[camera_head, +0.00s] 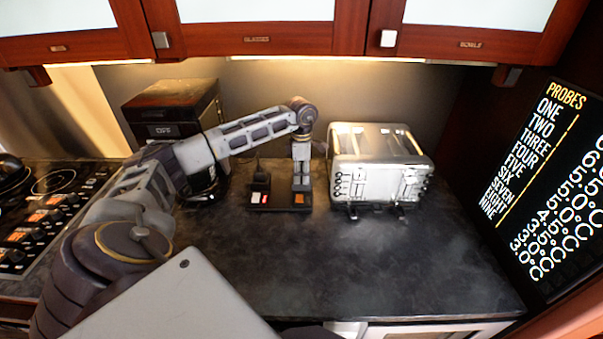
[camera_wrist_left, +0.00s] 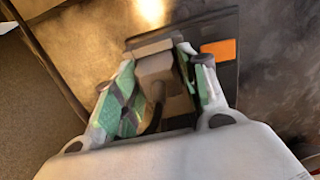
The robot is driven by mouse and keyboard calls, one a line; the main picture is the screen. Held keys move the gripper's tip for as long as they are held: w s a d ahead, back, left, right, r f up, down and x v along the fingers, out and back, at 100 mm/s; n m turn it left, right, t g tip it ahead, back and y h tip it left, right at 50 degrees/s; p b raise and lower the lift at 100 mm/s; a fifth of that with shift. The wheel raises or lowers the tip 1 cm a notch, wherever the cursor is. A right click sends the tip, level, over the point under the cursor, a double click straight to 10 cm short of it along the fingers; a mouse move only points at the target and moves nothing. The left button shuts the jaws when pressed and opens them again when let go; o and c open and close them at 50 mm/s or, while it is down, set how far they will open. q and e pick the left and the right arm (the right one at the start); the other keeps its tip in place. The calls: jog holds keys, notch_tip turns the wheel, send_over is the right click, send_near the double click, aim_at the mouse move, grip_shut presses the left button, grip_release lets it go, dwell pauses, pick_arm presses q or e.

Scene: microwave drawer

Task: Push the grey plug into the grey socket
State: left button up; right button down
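A dark socket board (camera_head: 268,209) lies on the counter, with red, white and orange patches along its front. My left gripper (camera_head: 302,182) points down over its right part, by the orange patch. In the left wrist view the grey plug (camera_wrist_left: 155,72) sits between the green-padded fingers of my left gripper (camera_wrist_left: 158,58), which close on its sides. A dark cable bends back from the plug. A paler grey block, seemingly the grey socket (camera_wrist_left: 150,48), shows just beyond it on the board. Whether the plug is seated cannot be told. My right gripper is not in view.
A silver toaster (camera_head: 375,170) stands close to the right of the board. A small dark plug (camera_head: 261,176) stands on the board's left part. A dark appliance (camera_head: 172,108) is behind my left arm, the stove (camera_head: 40,215) at far left. The front counter is clear.

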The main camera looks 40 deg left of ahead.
pick_arm(q)
jog(key=shift+o, duration=1.1)
jog(key=shift+f, duration=0.1)
jog(key=shift+r, duration=6)
jog(key=shift+f, duration=0.1)
